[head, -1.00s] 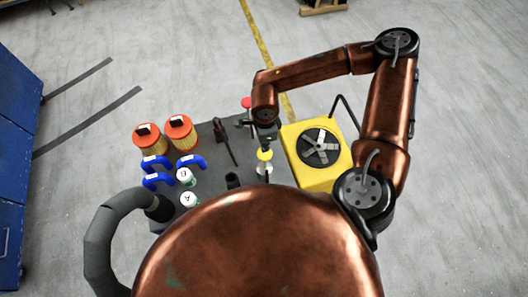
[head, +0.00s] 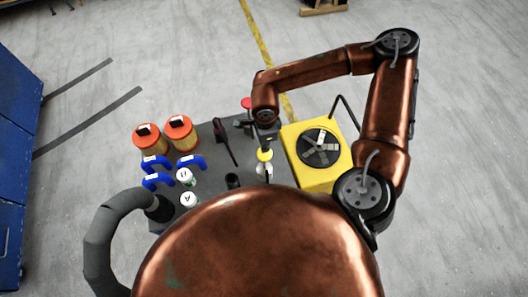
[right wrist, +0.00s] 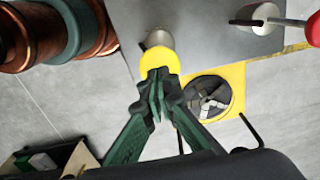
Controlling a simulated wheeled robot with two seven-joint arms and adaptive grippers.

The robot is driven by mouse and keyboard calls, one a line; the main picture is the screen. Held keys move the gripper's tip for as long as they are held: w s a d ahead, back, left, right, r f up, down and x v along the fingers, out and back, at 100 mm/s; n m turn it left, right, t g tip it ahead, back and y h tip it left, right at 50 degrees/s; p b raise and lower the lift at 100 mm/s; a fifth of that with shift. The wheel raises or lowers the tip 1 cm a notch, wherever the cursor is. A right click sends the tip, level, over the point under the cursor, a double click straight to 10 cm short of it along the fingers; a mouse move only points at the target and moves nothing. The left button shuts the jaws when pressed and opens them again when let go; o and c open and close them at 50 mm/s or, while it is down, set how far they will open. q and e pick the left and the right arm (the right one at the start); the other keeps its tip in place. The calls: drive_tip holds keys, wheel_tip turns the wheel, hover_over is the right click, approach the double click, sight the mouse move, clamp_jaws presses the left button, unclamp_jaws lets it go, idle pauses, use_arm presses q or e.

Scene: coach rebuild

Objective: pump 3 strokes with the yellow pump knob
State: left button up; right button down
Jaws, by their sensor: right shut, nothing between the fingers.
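The yellow pump knob (head: 264,155) tops a pale metal pump body on the dark grey table. It also shows in the right wrist view (right wrist: 160,57), just beyond the fingertips, which overlap its near edge. My right gripper (right wrist: 160,77) is shut with nothing between its green-black fingers. In the head view, my right gripper (head: 266,142) is at the knob, small and partly hidden by the wrist. I cannot tell whether the fingertips touch the knob. My left gripper is out of view.
A yellow box with a black fan (head: 319,148) stands just right of the pump. Orange-topped filters (head: 180,132), blue handles (head: 190,161), white-capped bottles (head: 186,177) and a dark tool (head: 225,142) lie to the left. A red knob (head: 247,102) stands behind.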

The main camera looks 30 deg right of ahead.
sight(265, 155)
wheel_tip(265, 155, down, 2)
drive_tip(key=shift+b, duration=0.8)
drive_tip(key=shift+s+f+b, duration=0.15)
drive_tip(key=shift+f+b, duration=4.05)
drive_tip(key=shift+f, duration=0.85)
drive_tip(key=shift+r, duration=0.1)
drive_tip(key=shift+r+p, duration=1.55)
drive_tip(key=shift+r, duration=1.1)
drive_tip(key=shift+r+p, duration=1.65)
drive_tip(key=shift+r, duration=1.7)
drive_tip(key=shift+f, duration=0.15)
